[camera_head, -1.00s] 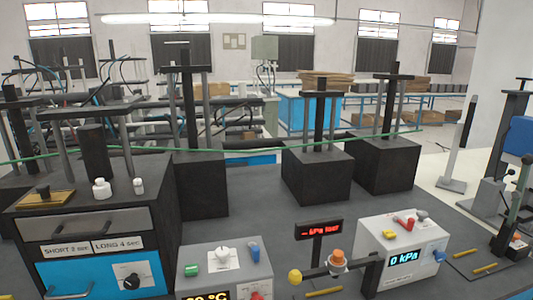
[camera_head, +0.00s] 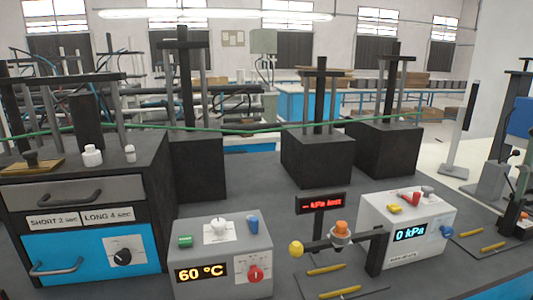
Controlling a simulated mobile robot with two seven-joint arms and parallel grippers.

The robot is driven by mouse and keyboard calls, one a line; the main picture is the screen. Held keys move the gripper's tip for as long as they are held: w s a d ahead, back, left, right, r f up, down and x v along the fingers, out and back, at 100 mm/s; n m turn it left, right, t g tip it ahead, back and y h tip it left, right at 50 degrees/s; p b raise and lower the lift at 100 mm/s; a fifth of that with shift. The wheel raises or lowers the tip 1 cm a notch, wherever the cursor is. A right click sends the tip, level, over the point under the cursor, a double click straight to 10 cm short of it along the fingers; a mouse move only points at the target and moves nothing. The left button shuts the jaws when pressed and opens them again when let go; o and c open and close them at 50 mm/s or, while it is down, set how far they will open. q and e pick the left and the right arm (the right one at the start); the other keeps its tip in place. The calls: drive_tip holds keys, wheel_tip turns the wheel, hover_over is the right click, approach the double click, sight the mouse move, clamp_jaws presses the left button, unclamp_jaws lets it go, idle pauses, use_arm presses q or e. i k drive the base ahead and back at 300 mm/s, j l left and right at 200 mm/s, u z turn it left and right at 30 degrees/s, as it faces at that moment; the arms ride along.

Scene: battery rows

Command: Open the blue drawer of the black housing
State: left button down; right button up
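The black housing (camera_head: 163,185) stands at the left of the table. Its blue drawer (camera_head: 80,258) is on the lower front, with a dark bar handle (camera_head: 56,268) at its left and a black knob (camera_head: 123,257) on a white plate at its right. The blue drawer looks shut, flush with the front. Above it sit two labels, "SHORT 2 sec" and "LONG 4 sec", and a grey drawer (camera_head: 75,193) with its own black handle, which also looks shut. Neither of my grippers shows in the head view.
A grey box reading "60 °C" (camera_head: 222,257) stands right of the housing. Further right are a stand with a red display (camera_head: 320,204) and a white "0 kPa" box (camera_head: 407,225). Black blocks (camera_head: 318,157) with posts stand behind.

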sight(74, 255)
drive_tip(key=u, duration=1.25)
